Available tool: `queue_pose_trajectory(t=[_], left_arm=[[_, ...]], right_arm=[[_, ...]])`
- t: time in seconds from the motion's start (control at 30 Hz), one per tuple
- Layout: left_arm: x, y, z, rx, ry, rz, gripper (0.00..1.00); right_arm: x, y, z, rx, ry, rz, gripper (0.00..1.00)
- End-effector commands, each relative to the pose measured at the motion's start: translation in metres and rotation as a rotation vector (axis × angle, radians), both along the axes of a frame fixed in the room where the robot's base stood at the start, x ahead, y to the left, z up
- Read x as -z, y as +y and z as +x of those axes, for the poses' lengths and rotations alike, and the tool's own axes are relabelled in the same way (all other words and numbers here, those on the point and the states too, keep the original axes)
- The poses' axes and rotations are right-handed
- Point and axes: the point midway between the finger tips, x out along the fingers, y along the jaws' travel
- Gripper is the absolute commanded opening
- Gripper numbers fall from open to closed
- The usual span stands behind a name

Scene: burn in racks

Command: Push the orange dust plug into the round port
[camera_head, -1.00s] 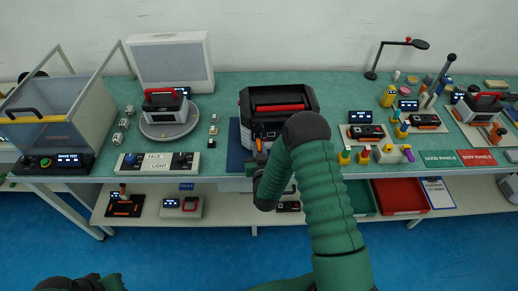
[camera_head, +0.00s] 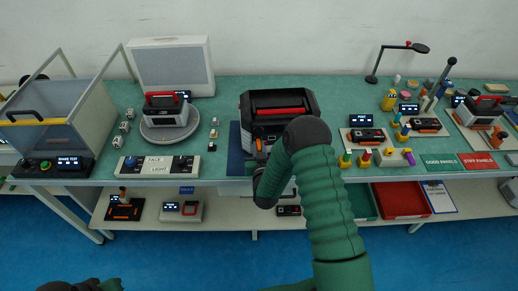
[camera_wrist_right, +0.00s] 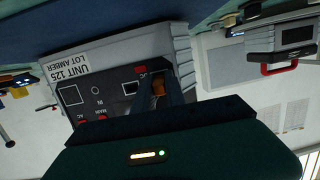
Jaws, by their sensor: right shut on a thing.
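The unit (camera_head: 284,103) is a dark case with a red handle, standing on a blue mat at the middle of the bench. In the right wrist view its rear panel (camera_wrist_right: 118,95) carries a square opening, a small round port (camera_wrist_right: 95,90) and a dark socket (camera_wrist_right: 130,88). My right gripper (camera_wrist_right: 160,92) is shut on the orange dust plug (camera_wrist_right: 159,87) close to this panel. Whether the plug touches or enters a port is hidden by the fingers. In the head view the plug (camera_head: 258,145) shows as an orange bit at the unit's front. My left gripper (camera_head: 90,285) is partly cut off at the bottom left.
A clear bin (camera_head: 60,110) stands at the left, beside a turntable (camera_head: 169,128) with another unit. Small panels and coloured pegs crowd the right of the bench. A red tray (camera_head: 402,198) sits on the lower shelf. Bench surface left of the mat is partly free.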

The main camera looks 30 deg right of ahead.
Motion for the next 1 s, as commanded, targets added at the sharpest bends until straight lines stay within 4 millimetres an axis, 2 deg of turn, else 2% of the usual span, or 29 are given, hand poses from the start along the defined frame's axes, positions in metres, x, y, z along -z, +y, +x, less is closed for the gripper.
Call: queue_pose_trajectory(t=[0.03, 0.2, 0.57, 0.73, 1.0], left_arm=[[0.000, 0.000, 0.000, 0.000, 0.000, 0.000, 0.00], [0.000, 0.000, 0.000, 0.000, 0.000, 0.000, 0.00], [0.001, 0.000, 0.000, 0.000, 0.000, 0.000, 0.00], [0.003, 0.000, 0.000, 0.000, 0.000, 0.000, 0.00], [0.011, 0.000, 0.000, 0.000, 0.000, 0.000, 0.00]], right_arm=[[-0.001, -0.001, 0.001, 0.000, -0.002, -0.001, 0.19], [-0.001, 0.000, 0.000, 0.000, -0.002, -0.001, 0.41], [-0.001, 0.002, -0.004, 0.000, -0.001, 0.000, 0.41], [-0.006, 0.018, -0.032, -0.003, 0.002, 0.000, 0.41], [-0.021, 0.054, -0.102, -0.003, 0.002, 0.000, 0.41]])
